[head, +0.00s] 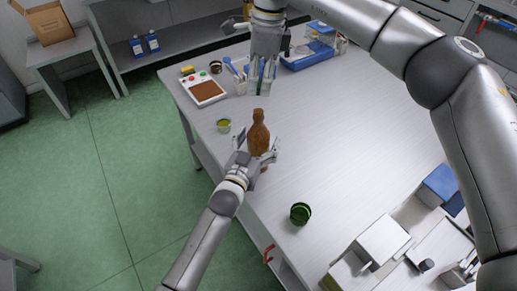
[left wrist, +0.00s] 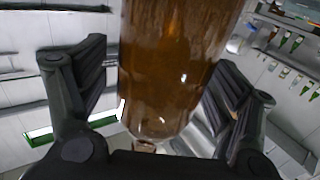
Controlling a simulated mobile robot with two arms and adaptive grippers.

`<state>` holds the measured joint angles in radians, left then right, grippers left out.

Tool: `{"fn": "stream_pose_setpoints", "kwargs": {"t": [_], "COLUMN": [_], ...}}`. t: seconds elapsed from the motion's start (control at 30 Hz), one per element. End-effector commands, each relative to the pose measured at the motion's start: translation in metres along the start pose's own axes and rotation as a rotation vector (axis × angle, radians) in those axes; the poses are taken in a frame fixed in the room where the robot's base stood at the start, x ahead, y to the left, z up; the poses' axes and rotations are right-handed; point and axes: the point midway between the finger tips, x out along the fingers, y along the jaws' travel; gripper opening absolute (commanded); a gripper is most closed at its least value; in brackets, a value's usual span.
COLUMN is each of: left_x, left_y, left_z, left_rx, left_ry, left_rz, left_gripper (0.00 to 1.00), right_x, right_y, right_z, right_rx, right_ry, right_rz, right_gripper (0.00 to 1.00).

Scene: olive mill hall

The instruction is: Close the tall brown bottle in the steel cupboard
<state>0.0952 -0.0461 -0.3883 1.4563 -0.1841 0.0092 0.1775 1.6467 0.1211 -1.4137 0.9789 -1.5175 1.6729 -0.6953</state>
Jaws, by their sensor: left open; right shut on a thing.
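A tall brown bottle (head: 258,138) stands near the left edge of the long grey table (head: 350,130), not inside a cupboard. My left gripper (head: 257,159) is open, with its fingers on either side of the bottle's lower part. In the left wrist view the brown bottle (left wrist: 175,65) fills the space between the open fingers (left wrist: 165,105); I cannot tell if they touch it. My right gripper (head: 262,88) is beyond the bottle, pointing down, shut on a small dark green thing, mostly hidden by the fingers.
White boxes (head: 382,241) are at the lower right. The table's middle is clear.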

Motion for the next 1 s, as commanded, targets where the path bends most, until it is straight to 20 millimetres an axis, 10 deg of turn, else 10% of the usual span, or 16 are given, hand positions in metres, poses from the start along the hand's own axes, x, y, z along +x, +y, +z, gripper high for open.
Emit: {"fn": "stream_pose_setpoints", "kwargs": {"t": [0.3,0.83,1.0], "left_x": [0.0015,0.0012,0.0012], "left_y": [-0.0002,-0.0002,-0.0002], "left_z": [-0.0001,0.0001,0.0003], "left_rx": [0.0,0.0,0.0], "left_ry": [0.0,0.0,-0.001], "left_rz": [0.0,0.0,0.0], "left_gripper": [0.84,0.16,0.15], "right_x": [0.0,0.0,0.0064], "right_y": [0.0,0.0,0.0], "right_z": [0.0001,0.0001,-0.0006], "right_rx": [0.0,0.0,0.0], "right_ry": [0.0,0.0,0.002], "right_rz": [0.0,0.0,0.002], "right_gripper": [0.18,0.18,0.18]}}
